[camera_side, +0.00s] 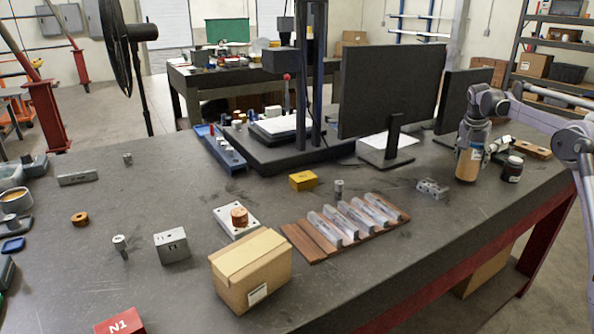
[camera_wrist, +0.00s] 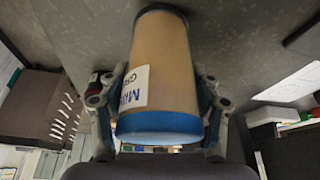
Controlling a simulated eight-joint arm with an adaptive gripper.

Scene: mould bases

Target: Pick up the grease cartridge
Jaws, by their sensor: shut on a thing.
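The grease cartridge (camera_side: 467,166) is a tan cylinder near the right end of the dark table in the side view. In the wrist view the cartridge (camera_wrist: 160,60) shows a blue band at its near end, a dark rim at its far end and a white label with blue letters. My gripper (camera_side: 474,142) comes from above and is shut on the cartridge. In the wrist view my gripper's fingers (camera_wrist: 160,100) press on both sides of it. The cartridge looks upright. Whether its bottom touches the table I cannot tell.
A dark jar (camera_side: 512,169) stands close right of the cartridge. A grey metal block (camera_side: 432,188) lies to its left. Monitors (camera_side: 391,90) stand behind. A wooden block (camera_side: 531,149) lies farther right. The table in front of the cartridge is clear.

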